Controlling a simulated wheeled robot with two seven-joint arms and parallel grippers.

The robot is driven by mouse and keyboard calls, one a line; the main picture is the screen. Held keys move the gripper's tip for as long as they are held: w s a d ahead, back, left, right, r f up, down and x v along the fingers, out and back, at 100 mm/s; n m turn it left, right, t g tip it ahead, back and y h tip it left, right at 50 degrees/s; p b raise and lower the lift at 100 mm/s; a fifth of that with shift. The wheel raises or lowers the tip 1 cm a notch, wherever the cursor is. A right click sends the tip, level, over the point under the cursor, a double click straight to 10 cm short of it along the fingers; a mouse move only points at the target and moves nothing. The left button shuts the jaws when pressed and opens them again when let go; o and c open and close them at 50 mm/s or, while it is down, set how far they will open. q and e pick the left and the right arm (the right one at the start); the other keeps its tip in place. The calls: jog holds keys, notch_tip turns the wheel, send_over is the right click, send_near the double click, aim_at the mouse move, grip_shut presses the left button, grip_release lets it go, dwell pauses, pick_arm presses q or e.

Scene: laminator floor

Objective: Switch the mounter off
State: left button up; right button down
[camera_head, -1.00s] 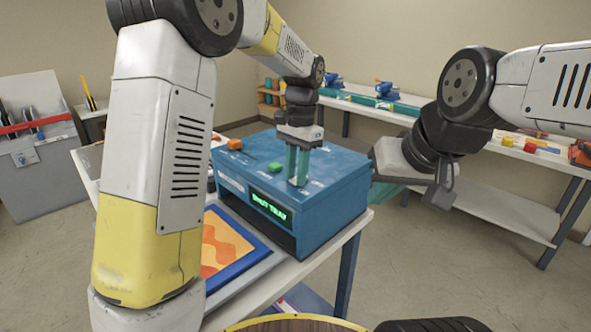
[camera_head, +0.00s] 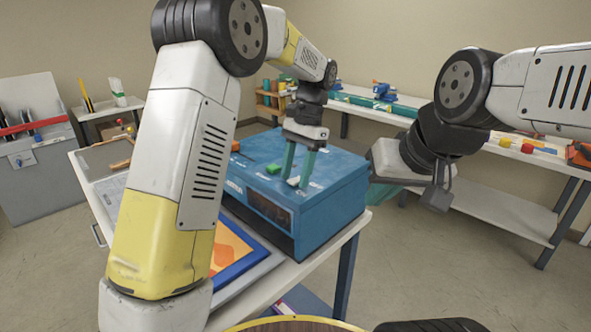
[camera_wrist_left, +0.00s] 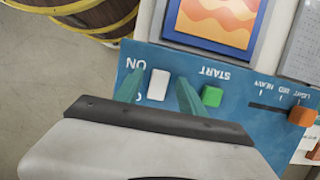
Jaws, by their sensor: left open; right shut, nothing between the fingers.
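The mounter (camera_head: 335,205) is a blue machine on a white table in the head view. Its front display (camera_head: 268,208) is dark. My left gripper (camera_head: 296,182) is open, pointing down over the panel's right part. In the left wrist view, the white rocker switch (camera_wrist_left: 158,85) shows between its teal fingers, beside the word ON; the label at its other end is mostly hidden. I cannot tell whether a finger touches the switch. The green START button (camera_wrist_left: 211,96) is beside the fingers. My right gripper (camera_head: 384,189) is shut and empty beyond the machine's right side, partly hidden.
An orange slider (camera_wrist_left: 302,116) stands on the panel. A blue-framed orange picture (camera_head: 232,252) lies at the machine's front. A wooden barrel (camera_wrist_left: 100,18) is near the table. A white workbench (camera_head: 500,205) stands behind right, a grey cabinet (camera_head: 40,180) at left.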

pick_arm(q)
jog(key=v, duration=0.7)
jog(key=shift+w+d+r, duration=0.1)
jog(key=shift+r, duration=0.3)
jog(key=s+a+r+n+t+h, duration=0.2)
jog(key=s+a+r, duration=0.25)
jog(key=a, duration=0.25)
jog(key=s+a+f+n+t+h, duration=0.1)
jog(key=s+a+f+n+t, duration=0.1)
jog(key=s, duration=0.7)
jog(key=s+a+f+n+t+h, duration=0.1)
jog(key=s+a+f+n+t, duration=0.1)
jog(key=s+a+n+t, duration=0.2)
jog(key=s+a, duration=0.3)
jog(key=s, duration=0.2)
jog(key=shift+s+a+t+h, duration=0.15)
jog(key=shift+s+t+h, duration=0.15)
jog(key=shift+s, duration=0.05)
jog(key=shift+f, duration=0.1)
